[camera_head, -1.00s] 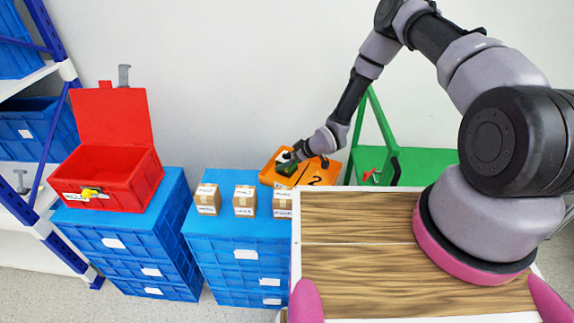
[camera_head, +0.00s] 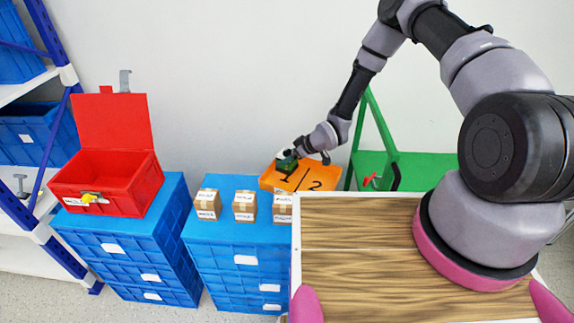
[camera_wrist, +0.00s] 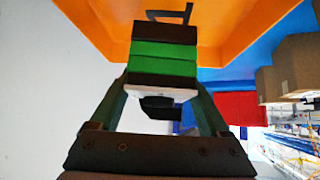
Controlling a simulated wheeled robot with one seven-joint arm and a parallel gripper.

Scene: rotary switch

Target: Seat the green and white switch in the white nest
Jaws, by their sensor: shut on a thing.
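The green and white switch (camera_wrist: 165,60) is held between the two fingers of my gripper (camera_wrist: 163,82) in the wrist view. Its green body has dark bands, with a white part and a black knob-like part on the near side. In the head view my gripper (camera_head: 287,162) and the switch are small, over the back left of an orange tray (camera_head: 318,180) with the black marks "1 / 2". The wrist view shows the orange tray (camera_wrist: 225,30) beyond the switch. I cannot tell whether they touch. I cannot make out the white nest.
Several small cartons (camera_head: 244,205) stand on the blue crates (camera_head: 220,228) left of the tray. An open red box (camera_head: 105,185) is farther left. A green frame (camera_head: 386,140) stands right of the tray. A wooden tabletop (camera_head: 360,245) is in front.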

